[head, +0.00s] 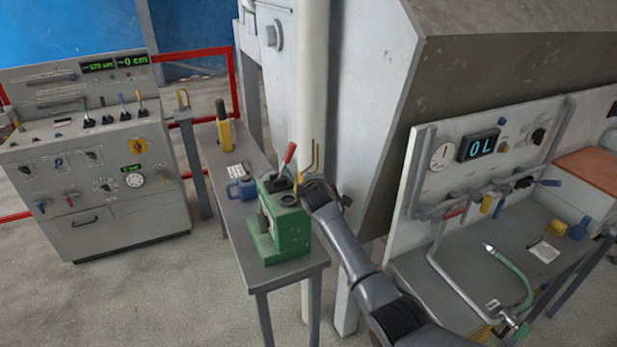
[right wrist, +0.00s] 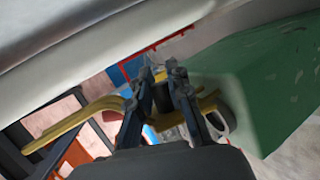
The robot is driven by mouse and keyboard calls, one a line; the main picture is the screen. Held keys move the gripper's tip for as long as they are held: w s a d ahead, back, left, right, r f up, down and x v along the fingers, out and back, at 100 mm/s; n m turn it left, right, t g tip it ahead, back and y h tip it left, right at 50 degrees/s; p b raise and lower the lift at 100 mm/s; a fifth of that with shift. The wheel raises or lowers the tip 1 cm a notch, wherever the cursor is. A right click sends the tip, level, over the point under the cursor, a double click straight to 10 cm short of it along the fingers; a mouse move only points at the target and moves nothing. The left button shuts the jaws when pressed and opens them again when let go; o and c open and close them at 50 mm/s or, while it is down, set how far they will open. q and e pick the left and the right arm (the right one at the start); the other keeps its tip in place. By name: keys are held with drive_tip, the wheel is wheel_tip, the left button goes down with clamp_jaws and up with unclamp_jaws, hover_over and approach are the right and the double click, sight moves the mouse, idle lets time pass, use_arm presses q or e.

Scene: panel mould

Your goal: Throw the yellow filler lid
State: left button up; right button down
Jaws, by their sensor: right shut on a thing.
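The yellow filler lid (head: 317,155) shows in the head view as thin yellow prongs standing up beside the top of the green unit (head: 287,238). My right gripper (head: 311,186) reaches in from the lower right and is at the unit's upper right edge. In the right wrist view, my right gripper (right wrist: 166,82) is shut on the yellow lid (right wrist: 75,121), whose bent arm extends to the left and whose other end lies by the green unit (right wrist: 255,85). The fingers hide part of the lid. My left gripper is not in view.
The green unit stands on a narrow grey table (head: 290,271), with a red lever (head: 289,153) and a blue mug (head: 242,190) nearby. A white pipe (head: 313,80) rises close behind. A gauge panel (head: 490,150) and bench are at right, a control console (head: 95,160) at left.

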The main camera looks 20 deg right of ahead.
drive_tip(key=shift+d+f, duration=0.1)
drive_tip(key=shift+f, duration=0.05)
idle(0.5)
drive_tip(key=c, duration=1.2)
unclamp_jaws()
drive_tip(key=v, duration=1.2)
drive_tip(key=shift+d, duration=0.2)
